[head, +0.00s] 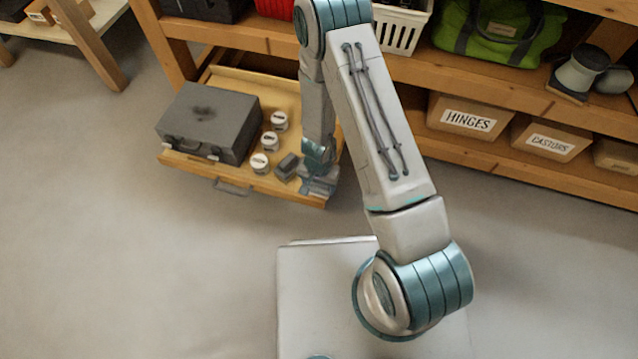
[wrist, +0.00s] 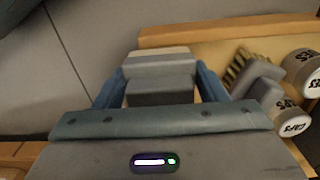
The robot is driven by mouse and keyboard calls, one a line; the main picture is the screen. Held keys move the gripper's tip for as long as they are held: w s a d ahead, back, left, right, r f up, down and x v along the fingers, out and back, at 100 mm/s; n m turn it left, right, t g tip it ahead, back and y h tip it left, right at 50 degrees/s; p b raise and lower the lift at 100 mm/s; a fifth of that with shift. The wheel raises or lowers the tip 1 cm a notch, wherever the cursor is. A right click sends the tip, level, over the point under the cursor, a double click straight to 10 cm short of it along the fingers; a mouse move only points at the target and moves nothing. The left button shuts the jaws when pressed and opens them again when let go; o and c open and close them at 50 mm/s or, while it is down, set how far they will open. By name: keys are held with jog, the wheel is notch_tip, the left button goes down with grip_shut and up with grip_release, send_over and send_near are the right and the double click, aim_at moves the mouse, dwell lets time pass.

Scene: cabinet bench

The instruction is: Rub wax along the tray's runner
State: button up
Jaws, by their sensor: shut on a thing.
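The wooden pull-out tray (head: 196,174) stands out from the lower shelf, and its rim (wrist: 220,30) crosses the wrist view. My gripper (head: 319,184) is at the tray's front right corner, over its right side edge. In the wrist view my gripper (wrist: 160,82) has its blue fingers shut on a grey block with a pale far band (wrist: 160,62), apparently the wax. The block lies beside the tray's side rim. I cannot tell whether it touches the runner, which my gripper and arm largely hide.
A grey metal case (head: 208,118) fills the tray's left part. Several white tins (head: 269,141) and a brush (head: 287,166) (wrist: 243,70) lie close to my gripper. Boxes labelled hinges (head: 468,118) and castors (head: 549,139) stand right on the lower shelf. The floor in front is clear.

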jog(key=shift+f, duration=0.25)
jog(key=shift+w, duration=0.1)
